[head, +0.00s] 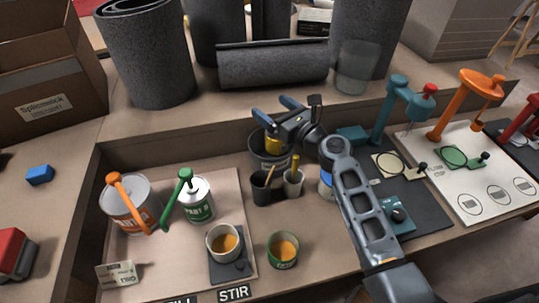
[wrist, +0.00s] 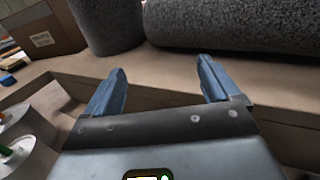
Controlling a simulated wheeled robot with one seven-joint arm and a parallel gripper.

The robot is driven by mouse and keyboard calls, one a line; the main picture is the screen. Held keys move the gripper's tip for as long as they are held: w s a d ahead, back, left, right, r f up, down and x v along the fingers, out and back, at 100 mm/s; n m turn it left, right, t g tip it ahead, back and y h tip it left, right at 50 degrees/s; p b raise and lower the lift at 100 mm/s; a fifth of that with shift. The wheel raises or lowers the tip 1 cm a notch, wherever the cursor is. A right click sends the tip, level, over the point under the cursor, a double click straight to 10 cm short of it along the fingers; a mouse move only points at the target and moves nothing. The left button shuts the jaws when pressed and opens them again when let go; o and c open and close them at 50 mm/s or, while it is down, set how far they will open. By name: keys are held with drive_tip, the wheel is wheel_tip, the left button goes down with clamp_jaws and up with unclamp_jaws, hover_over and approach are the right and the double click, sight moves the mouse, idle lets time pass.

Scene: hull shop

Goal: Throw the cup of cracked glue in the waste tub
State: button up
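The dark grey waste tub (head: 270,162) stands at the back of the bench's lower level, partly behind my arm. Something yellow (head: 273,143) shows inside it, perhaps a cup; its shape is partly hidden. My gripper (head: 273,109) is above the tub's far side, near the raised ledge. Its blue fingers are wide apart with nothing between them, as the wrist view (wrist: 160,68) also shows. A pale cup of amber glue (head: 223,243) stands on a dark pad at the front. A green cup of amber glue (head: 284,250) stands right of it. I cannot see cracks in either.
Two pump-topped cans, one orange-banded (head: 130,205) and one green-banded (head: 197,200), stand at left. Two small holders with sticks, one dark (head: 261,188) and one pale (head: 292,182), stand before the tub. Grey rolls (head: 272,65) and a clear container (head: 357,67) line the ledge.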

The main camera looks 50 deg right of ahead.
drive_tip(key=shift+o, duration=0.8)
drive_tip(key=s+a, duration=0.1)
drive_tip(key=s, duration=0.6)
drive_tip(key=shift+s, duration=0.4)
